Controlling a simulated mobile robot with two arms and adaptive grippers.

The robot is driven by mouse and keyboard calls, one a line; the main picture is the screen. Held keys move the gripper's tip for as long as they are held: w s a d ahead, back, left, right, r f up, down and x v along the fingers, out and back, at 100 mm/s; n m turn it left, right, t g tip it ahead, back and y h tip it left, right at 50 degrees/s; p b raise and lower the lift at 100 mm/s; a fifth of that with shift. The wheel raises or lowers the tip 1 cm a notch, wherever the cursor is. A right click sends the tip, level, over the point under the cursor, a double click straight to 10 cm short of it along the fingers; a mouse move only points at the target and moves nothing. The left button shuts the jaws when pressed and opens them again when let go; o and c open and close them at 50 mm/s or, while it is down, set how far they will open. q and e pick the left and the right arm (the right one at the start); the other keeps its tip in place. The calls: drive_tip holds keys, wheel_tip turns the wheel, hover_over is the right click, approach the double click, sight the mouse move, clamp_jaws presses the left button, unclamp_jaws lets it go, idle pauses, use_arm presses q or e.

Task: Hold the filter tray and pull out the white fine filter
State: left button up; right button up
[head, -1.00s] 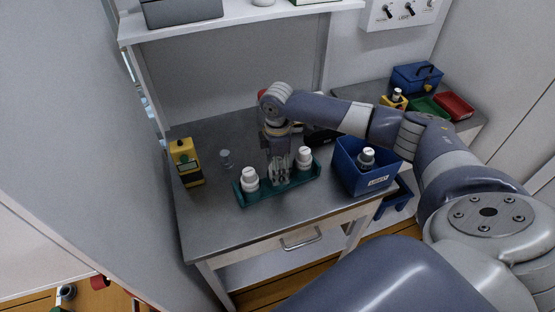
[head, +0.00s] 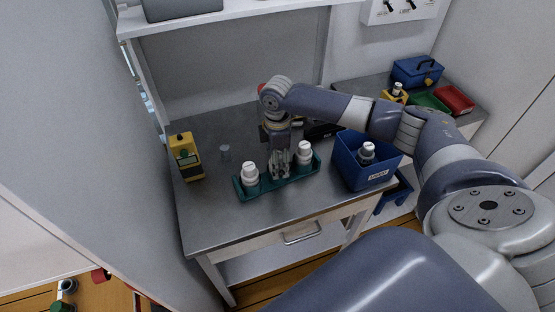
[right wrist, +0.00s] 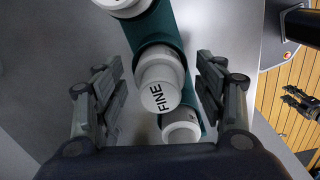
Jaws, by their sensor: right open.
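The teal filter tray (head: 277,187) stands on the grey table in the head view. A white filter (head: 250,174) stands at its left end and another (head: 304,153) at its right end. My right gripper (head: 280,165) points down over the tray's middle and partly hides what stands there. In the right wrist view, the white filter marked FINE (right wrist: 160,80) stands upright between the open fingers of my right gripper (right wrist: 160,62), with a gap on each side. The tray (right wrist: 166,30) runs below it. A dark jointed thing (right wrist: 300,102) at the right edge may be my left gripper, too small to judge.
A blue bin (head: 352,178) with a grey and white bottle (head: 366,153) stands right of the tray. The table front is clear. A shelf (head: 240,14) hangs above the back.

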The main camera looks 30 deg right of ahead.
wheel_tip(320, 180, up, 12)
drive_tip(key=shift+f, duration=0.1)
idle(0.8)
